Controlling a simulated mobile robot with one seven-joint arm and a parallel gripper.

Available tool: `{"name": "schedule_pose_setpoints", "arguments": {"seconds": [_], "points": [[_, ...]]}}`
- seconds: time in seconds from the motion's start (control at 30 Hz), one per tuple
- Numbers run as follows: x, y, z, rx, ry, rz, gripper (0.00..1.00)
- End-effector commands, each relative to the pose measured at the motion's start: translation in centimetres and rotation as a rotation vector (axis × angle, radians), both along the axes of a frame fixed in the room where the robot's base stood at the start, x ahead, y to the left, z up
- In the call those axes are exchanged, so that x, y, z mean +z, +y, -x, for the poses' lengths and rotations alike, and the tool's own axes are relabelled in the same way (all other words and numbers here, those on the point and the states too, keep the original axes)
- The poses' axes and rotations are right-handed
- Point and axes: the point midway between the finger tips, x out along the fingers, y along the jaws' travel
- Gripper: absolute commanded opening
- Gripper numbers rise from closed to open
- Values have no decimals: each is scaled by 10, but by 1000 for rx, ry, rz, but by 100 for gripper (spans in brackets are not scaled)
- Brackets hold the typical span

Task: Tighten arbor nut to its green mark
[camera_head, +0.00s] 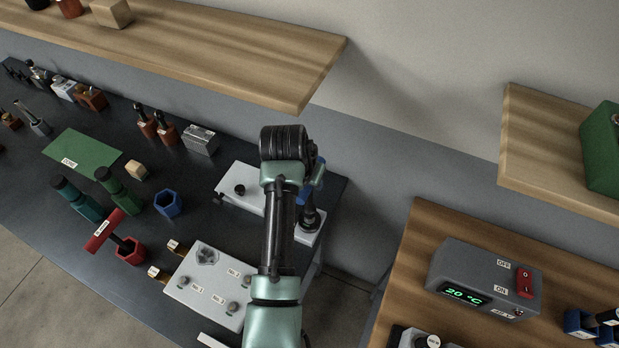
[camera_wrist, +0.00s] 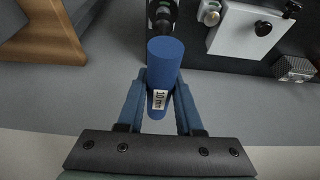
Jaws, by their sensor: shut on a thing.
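My gripper (camera_wrist: 160,84) is shut on a blue cylindrical tool handle (camera_wrist: 165,57) with a "10 mm" label. In the head view my arm covers most of the gripper, and only some blue shows beside it. Beyond the handle in the wrist view is a dark round post (camera_wrist: 161,12) with a pale ring. The head view shows a dark post (camera_head: 311,217) on the right end of a white plate, just below the blue. The nut and its green mark cannot be made out clearly. I cannot tell whether the tool touches the post.
The white plate (camera_head: 240,178) bears a black knob. A blue hexagonal holder (camera_head: 168,204) stands empty on the dark bench. A red T-handle (camera_head: 104,231) and green handles stand left. A grey temperature box (camera_head: 485,277) is on the right table. A wooden shelf (camera_head: 230,50) overhangs behind.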

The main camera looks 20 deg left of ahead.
Motion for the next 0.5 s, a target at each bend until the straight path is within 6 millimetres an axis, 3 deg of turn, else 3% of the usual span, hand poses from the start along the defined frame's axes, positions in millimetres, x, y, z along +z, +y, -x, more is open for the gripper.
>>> {"name": "schedule_pose_setpoints", "arguments": {"seconds": [0.5], "points": [[-5, 0, -1, -2, -2, -1, 0]]}}
